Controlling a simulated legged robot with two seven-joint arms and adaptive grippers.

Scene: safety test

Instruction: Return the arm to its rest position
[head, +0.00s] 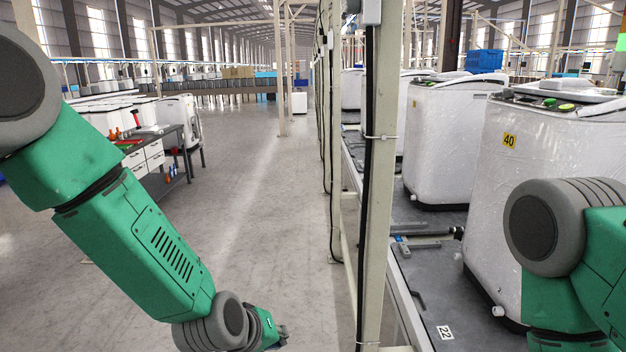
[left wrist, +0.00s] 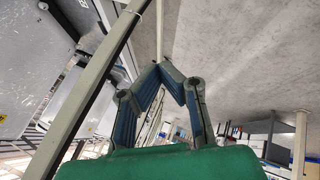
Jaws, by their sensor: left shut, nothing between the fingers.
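My left arm (head: 150,245), green with grey joints, comes in from the left of the head view and reaches down to the lower middle. Its gripper (head: 280,335) is at the bottom edge, over the grey floor and left of the pale post, and only partly shows. In the left wrist view the left gripper (left wrist: 161,68) is shut with its fingertips together, with nothing between them. My right arm (head: 575,255) is at the right edge, in front of a white wrapped washing machine. The right gripper is out of view.
A pale upright post (head: 376,180) with dark cables stands right of the left arm. Washing machines (head: 455,140) stand on a dark conveyor (head: 440,285) beyond it. A workbench (head: 150,160) with tools is at the left. The floor (head: 255,200) between is clear.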

